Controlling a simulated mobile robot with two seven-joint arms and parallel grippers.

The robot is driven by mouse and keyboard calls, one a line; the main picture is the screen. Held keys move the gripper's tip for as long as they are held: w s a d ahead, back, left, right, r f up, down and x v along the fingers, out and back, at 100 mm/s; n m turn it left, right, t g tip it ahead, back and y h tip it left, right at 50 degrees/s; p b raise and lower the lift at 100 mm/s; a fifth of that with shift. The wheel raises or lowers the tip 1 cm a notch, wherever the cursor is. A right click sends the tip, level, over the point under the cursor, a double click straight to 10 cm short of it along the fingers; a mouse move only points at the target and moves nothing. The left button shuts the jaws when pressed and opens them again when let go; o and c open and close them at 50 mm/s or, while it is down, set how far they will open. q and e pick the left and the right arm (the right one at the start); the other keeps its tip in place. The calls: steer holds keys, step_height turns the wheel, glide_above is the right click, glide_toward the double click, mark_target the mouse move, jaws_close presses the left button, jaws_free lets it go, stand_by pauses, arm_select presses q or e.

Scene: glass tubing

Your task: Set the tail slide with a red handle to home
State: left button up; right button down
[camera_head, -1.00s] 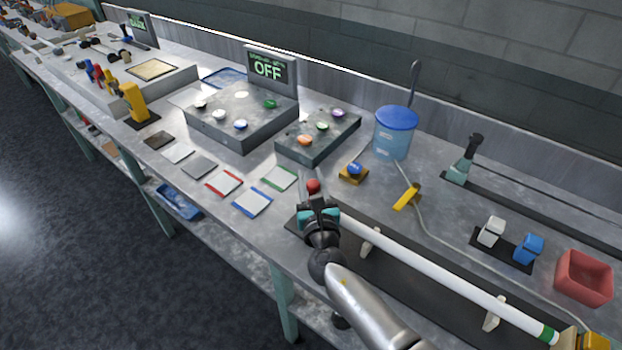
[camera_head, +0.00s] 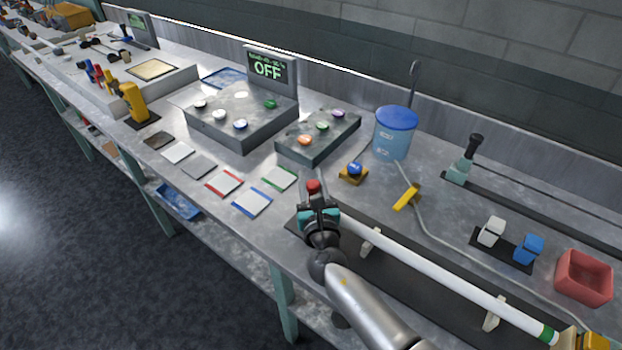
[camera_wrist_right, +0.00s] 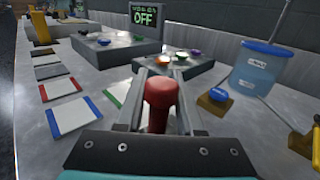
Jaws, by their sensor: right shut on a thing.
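The red handle (camera_head: 313,187) of the tail slide stands upright near the bench's front edge, at the left end of a long white glass tube (camera_head: 430,275). My right gripper (camera_head: 315,196) is shut on the red handle. In the right wrist view the red knob (camera_wrist_right: 161,98) sits between the two gripper fingers (camera_wrist_right: 160,112). The slide's body under the handle is hidden by my gripper and wrist. I do not make out my left gripper in the head view.
A blue-lidded container (camera_head: 394,134), a yellow clip (camera_head: 407,197) on a hose and a blue button on a yellow base (camera_head: 354,172) lie behind the tube. Button boxes (camera_head: 243,116) and coloured-edged plates (camera_head: 252,202) lie left. A red bin (camera_head: 583,278) stands at right.

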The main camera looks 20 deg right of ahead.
stand_by(0.4)
steer(key=shift+s+d+p, duration=0.2)
steer(key=shift+s+d, duration=0.35)
steer(key=shift+s, duration=0.2)
steer(key=shift+s+d+p, duration=0.15)
steer(key=shift+s+d, duration=0.4)
steer(key=shift+s, duration=0.15)
steer(key=c, duration=0.7)
jaws_free()
steer(key=s, duration=0.5)
steer(key=s+a, duration=0.1)
steer(key=s, duration=0.4)
steer(key=s+a, duration=0.1)
steer(key=s, duration=0.4)
steer(key=shift+b, duration=0.3)
